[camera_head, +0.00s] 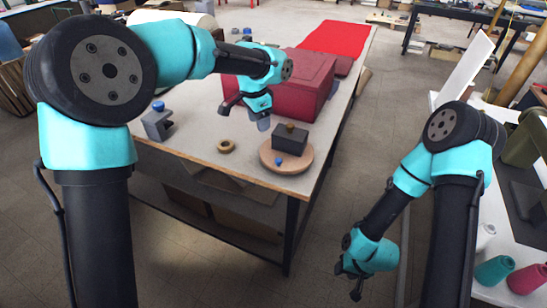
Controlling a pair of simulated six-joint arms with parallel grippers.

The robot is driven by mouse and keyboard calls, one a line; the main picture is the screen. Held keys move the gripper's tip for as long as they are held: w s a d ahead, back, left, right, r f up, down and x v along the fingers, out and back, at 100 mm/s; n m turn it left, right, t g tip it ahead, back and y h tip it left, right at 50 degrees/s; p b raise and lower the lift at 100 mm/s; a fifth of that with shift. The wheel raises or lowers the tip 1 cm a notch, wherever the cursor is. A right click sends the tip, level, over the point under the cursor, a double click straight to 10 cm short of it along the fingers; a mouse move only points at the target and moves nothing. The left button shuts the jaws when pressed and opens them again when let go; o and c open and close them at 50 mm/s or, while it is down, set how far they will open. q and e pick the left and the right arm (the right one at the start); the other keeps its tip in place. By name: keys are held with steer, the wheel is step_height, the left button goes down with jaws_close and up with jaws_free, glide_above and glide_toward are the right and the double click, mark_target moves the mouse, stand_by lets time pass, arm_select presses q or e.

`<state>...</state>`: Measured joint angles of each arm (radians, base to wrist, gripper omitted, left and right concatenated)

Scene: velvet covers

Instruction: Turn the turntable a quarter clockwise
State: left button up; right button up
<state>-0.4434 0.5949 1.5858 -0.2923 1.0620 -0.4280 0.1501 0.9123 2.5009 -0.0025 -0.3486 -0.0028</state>
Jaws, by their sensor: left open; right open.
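The turntable (267,159) is a round, light wooden disc near the front right corner of the table. A dark grey block (290,142) with a small brass-coloured knob on top sits on it, and a small blue peg (279,161) stands near its front edge. My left gripper (263,124) is open above the table, just behind and left of the turntable, apart from it. My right gripper (355,291) is open and hangs low over the floor, right of the table and away from the turntable.
A large dark red box (298,85) stands behind my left gripper. A tan ring (226,146) lies left of the turntable. A grey holder (157,123) with a blue knob is further left. A red cloth (336,38) covers the far end.

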arm_select(q)
step_height(320, 180, up, 5)
steer(key=m+y, duration=0.1)
steer(key=m, duration=0.1)
glide_above(279, 159)
steer(key=shift+s, duration=0.15)
steer(key=shift+f, duration=0.1)
step_height(279, 159, down, 17)
steer(key=shift+f, duration=0.2)
stand_by(0.3)
jaws_close()
stand_by(0.4)
